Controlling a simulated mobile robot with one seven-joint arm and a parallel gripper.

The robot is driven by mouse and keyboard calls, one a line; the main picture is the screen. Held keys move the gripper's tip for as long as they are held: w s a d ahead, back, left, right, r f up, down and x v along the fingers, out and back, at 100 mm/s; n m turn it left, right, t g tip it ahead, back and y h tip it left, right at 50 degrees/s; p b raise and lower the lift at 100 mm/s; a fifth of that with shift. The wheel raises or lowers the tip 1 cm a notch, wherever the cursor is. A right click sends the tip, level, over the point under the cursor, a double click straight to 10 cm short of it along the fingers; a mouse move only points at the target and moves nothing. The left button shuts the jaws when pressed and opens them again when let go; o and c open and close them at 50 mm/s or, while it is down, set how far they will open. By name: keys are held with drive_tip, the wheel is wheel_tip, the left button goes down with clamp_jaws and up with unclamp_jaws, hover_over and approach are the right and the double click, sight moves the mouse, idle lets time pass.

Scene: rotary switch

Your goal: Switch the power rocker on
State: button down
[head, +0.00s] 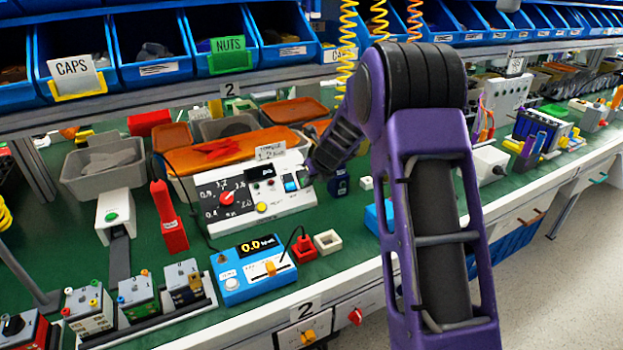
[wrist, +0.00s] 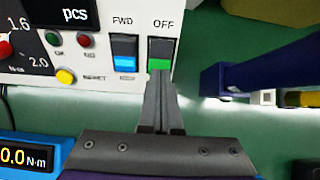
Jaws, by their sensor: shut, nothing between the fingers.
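The white control box (head: 290,208) stands on the green bench, with a dial, small buttons and rockers on its sloped face. The power rocker (wrist: 161,52) is at its right end under the label OFF, dark grey above and green below. The blue FWD rocker (wrist: 123,53) is just left of it. My gripper (wrist: 161,82) is shut and empty, its fingertips at the lower, green end of the power rocker; I cannot tell whether they touch. In the head view my gripper (head: 309,172) is at the box's right end and hides the power rocker.
A blue torque meter (head: 253,270) stands in front of the box; it also shows in the wrist view (wrist: 30,158). A dark blue object (wrist: 213,80) is right of the box. Grey and orange bins (head: 235,155) stand behind it. Bare green bench lies between box and blue object.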

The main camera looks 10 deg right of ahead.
drive_tip(key=shift+w+f, duration=0.1)
drive_tip(key=shift+f, duration=0.1)
idle(0.4)
drive_tip(key=shift+r+p, duration=0.8)
drive_tip(key=shift+p, duration=0.3)
